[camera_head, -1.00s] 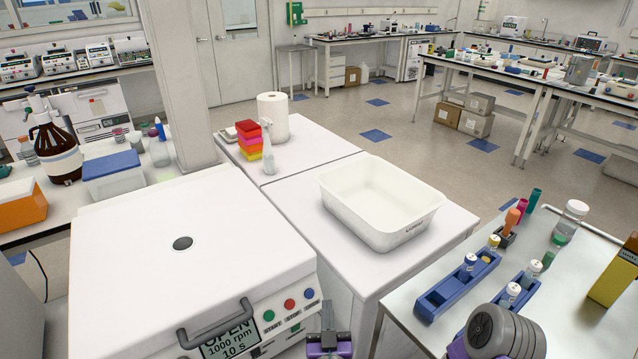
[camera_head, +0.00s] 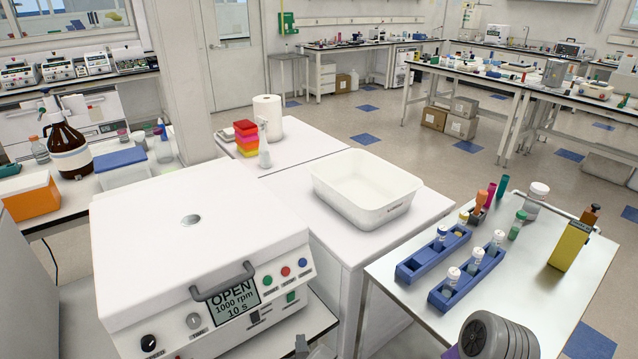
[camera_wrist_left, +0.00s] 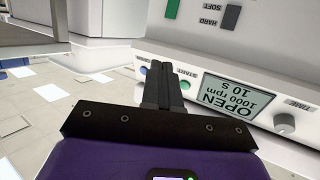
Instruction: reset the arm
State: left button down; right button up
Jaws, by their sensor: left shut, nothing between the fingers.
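My left gripper (camera_head: 302,346) barely shows at the bottom edge of the head view, in front of the white centrifuge-like machine (camera_head: 185,205). In the left wrist view its two dark fingers (camera_wrist_left: 160,88) are together, with nothing between them. They appear in front of the machine's control panel and cover part of its row of buttons. The machine's lid is down, and its screen (camera_head: 236,298) reads OPEN, 1000 rpm, 10 s; this screen also shows in the left wrist view (camera_wrist_left: 222,98).
A white basin (camera_head: 365,188) stands on the middle bench. Blue tube racks (camera_head: 432,262) with capped tubes and a yellow container (camera_head: 570,246) stand on the right table.

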pick_arm(q)
jog(key=s+a+f+g, duration=0.4)
jog(key=a+f+g, duration=0.1)
jog(key=f, duration=0.5)
jog(key=s+f+g+h, duration=0.3)
jog(key=s+f+g, duration=0.1)
jog(key=s, duration=0.4)
jog(key=s+f+n+g+h+p, duration=0.1)
jog(key=s+f+g+h, duration=0.2)
jog(key=s, duration=0.6)
jog(key=f+g, duration=0.1)
jog(key=g, duration=0.1)
jog(key=shift+s+g, duration=0.25)
jog(key=shift+g, duration=0.05)
pick_arm(e)
jog(key=shift+s+d+r, duration=0.1)
jog(key=shift+s+r, duration=0.1)
jog(key=shift+r, duration=0.4)
pick_arm(q)
jog(key=shift+f, duration=0.1)
